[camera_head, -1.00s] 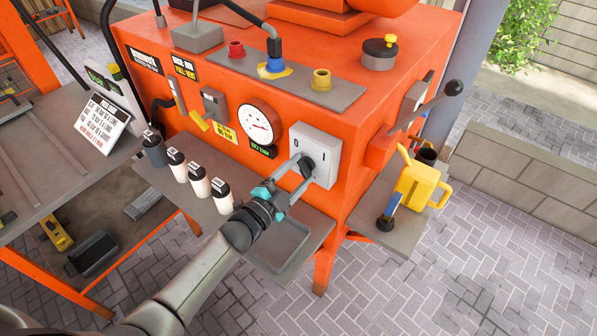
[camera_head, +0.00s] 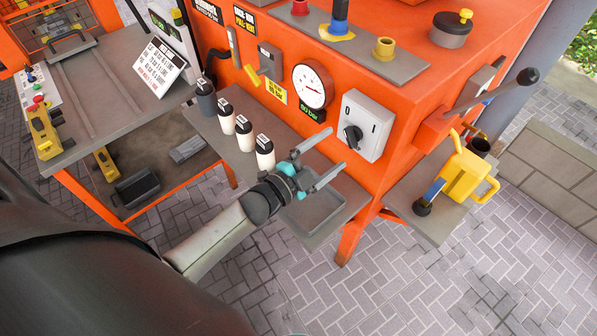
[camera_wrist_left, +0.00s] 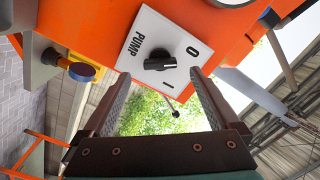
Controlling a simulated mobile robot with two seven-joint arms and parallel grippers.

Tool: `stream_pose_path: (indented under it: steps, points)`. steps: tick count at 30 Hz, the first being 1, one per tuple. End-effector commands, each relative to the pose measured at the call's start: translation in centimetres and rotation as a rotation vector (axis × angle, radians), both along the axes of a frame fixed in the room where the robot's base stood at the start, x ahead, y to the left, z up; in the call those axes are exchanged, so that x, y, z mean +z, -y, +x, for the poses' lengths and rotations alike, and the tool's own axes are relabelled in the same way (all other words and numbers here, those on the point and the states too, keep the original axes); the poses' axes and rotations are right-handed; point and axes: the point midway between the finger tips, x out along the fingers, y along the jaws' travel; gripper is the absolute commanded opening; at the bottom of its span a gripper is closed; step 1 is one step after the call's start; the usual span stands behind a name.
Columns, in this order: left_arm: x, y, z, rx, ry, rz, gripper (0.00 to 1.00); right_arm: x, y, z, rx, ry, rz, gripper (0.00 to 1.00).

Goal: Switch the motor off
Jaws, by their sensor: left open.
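A grey switch box (camera_head: 364,122) with a black rotary knob (camera_head: 353,137) sits on the front of the orange machine, with 0 and I marks. In the left wrist view the switch plate (camera_wrist_left: 146,36) reads PUMP, and the knob (camera_wrist_left: 158,63) lies beyond the fingertips. Its bar looks nearer the 0 side than the I side, though its exact pointing end is hard to tell. My left gripper (camera_head: 334,150) is open and empty, just in front of the knob and apart from it. My right gripper is not in view.
A pressure gauge (camera_head: 312,86) and a lever switch (camera_head: 268,63) are left of the box. Several bottles (camera_head: 227,116) stand on the shelf left of my gripper. A yellow can (camera_head: 466,172) and a long black-knobbed lever (camera_head: 497,93) are to the right.

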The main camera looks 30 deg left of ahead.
Motion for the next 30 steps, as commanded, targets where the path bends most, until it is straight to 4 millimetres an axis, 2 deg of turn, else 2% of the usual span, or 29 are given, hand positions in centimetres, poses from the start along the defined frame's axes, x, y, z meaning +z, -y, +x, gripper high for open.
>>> stream_pose_path:
  steps: [6, 15, 21, 30]
  points:
    - [-0.2, -1.4, -3.9, -0.001, -0.003, 0.001, 0.95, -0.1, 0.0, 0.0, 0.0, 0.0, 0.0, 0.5]
    - [-0.1, -2.9, -8.1, 0.0, -0.002, -0.001, 0.95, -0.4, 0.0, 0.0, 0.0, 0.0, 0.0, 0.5]
    - [0.0, -3.4, -9.3, 0.0, 0.0, -0.001, 0.95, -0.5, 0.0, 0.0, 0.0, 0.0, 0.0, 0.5]
    - [0.0, -3.4, -9.5, -0.001, 0.0, -0.001, 0.95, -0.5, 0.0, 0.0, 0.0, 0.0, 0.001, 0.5]
